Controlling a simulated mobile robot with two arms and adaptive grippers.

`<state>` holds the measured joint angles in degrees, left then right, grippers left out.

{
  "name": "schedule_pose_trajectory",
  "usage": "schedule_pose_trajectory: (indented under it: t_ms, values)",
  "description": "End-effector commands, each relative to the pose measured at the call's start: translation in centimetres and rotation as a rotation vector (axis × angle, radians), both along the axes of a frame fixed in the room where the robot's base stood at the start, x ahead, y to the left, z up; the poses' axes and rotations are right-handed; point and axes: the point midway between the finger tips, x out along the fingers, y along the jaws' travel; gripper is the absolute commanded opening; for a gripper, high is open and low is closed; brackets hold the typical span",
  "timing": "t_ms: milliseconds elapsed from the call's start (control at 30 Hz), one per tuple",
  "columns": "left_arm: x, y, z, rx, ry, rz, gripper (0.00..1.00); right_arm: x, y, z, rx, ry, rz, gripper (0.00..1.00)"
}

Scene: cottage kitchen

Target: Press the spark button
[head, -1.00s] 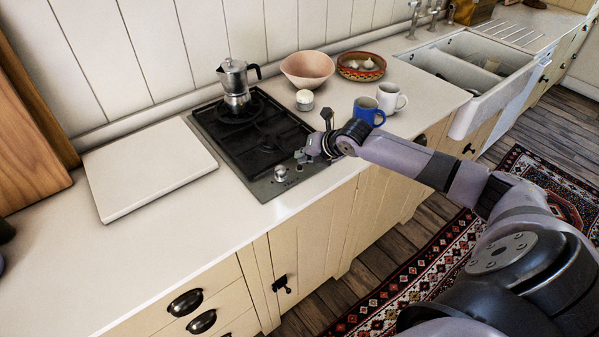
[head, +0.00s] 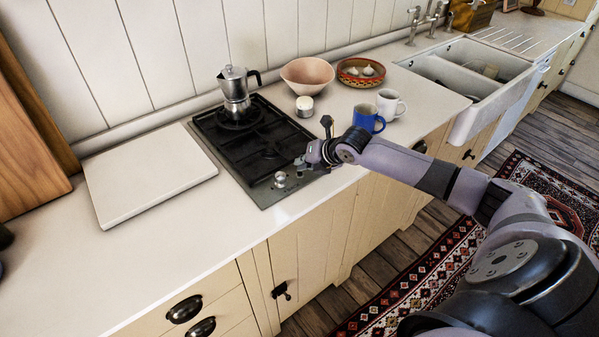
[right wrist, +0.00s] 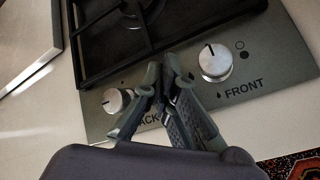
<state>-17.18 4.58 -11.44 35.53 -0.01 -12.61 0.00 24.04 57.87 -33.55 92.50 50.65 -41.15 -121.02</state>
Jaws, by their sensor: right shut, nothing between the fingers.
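The black gas hob (head: 258,150) is set in the white counter, with a steel control strip along its front edge. In the right wrist view the strip (right wrist: 285,72) carries a left knob (right wrist: 116,101) by the partly covered word "BACK" and a right knob (right wrist: 215,62) above "FRONT". A small dark round mark (right wrist: 244,55) lies right of the right knob; I cannot tell if it is a button. My right gripper (right wrist: 163,83) is shut and empty, its tips over the strip between the knobs. It hides the strip there. The right gripper (head: 303,162) also shows in the head view. My left gripper is out of view.
A moka pot (head: 236,88) stands on the back of the hob. A blue mug (head: 367,118), a white mug (head: 390,104), a small white-topped jar (head: 305,106) and a pink bowl (head: 307,74) stand to its right. A white board (head: 148,172) lies to the left.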

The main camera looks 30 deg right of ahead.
Motion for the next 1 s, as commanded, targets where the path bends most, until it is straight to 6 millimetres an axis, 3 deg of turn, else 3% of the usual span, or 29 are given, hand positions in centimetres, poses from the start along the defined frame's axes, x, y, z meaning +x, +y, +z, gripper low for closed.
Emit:
schedule_pose_trajectory:
  t_ms: [1000]
  values:
    - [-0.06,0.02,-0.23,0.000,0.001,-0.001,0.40,-0.03,-0.01,-0.91,0.000,0.001,0.000,0.00]
